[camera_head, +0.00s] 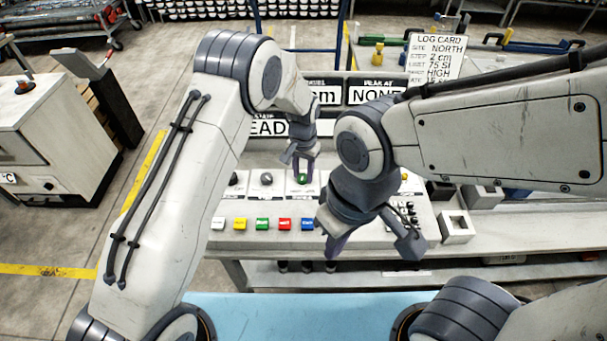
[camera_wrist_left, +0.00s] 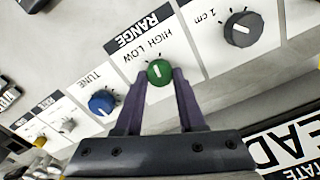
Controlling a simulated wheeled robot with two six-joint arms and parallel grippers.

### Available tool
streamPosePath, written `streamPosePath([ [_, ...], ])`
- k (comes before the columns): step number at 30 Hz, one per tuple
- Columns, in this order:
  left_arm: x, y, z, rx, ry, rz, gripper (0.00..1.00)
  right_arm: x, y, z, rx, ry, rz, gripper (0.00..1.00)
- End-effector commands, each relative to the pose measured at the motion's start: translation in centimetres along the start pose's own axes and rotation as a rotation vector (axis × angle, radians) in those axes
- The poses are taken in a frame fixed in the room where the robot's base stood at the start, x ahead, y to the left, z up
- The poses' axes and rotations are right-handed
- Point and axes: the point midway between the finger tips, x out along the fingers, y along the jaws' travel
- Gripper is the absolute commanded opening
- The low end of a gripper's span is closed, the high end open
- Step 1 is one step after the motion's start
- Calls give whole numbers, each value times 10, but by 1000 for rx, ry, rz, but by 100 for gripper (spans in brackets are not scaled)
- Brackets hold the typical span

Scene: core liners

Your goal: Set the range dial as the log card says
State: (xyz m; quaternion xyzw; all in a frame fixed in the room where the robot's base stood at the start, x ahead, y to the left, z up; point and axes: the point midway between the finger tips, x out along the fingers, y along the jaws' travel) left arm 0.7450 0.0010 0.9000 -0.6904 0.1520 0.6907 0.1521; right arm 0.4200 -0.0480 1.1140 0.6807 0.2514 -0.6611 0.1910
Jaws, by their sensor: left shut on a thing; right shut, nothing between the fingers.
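The green range dial (camera_wrist_left: 160,72) sits under the RANGE label, with HIGH and LOW printed beside it. Its white mark is roughly upright in the wrist view; I cannot tell surely which word it points at. My left gripper (camera_wrist_left: 161,88) is shut on the dial, one finger on each side. In the head view the dial (camera_head: 303,178) shows between the fingers of my left gripper (camera_head: 302,172). The log card (camera_head: 435,57) stands at the back right and reads NORTH, 2 cm, 75 SI and HIGH. My right gripper (camera_head: 335,244) is shut and empty above the console's front right.
A blue TUNE knob (camera_wrist_left: 101,102) and a grey step knob (camera_wrist_left: 242,29) flank the dial. Several coloured buttons (camera_head: 262,224) line the console front. Display panels (camera_head: 374,92) stand behind, partly hidden by my arms. A grey square holder (camera_head: 456,228) is at the right.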

Motion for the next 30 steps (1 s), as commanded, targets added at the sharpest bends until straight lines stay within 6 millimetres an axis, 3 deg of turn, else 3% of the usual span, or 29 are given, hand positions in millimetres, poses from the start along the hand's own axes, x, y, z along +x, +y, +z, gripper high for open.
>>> streamPosePath([
  [13, 0, 1, 0, 294, 1, 0, 0, 8, 1, 0, 0, 0, 0, 0],
  [30, -1, 1, 0, 371, 1, 0, 0, 9, 1, 0, 0, 0, 0, 0],
])
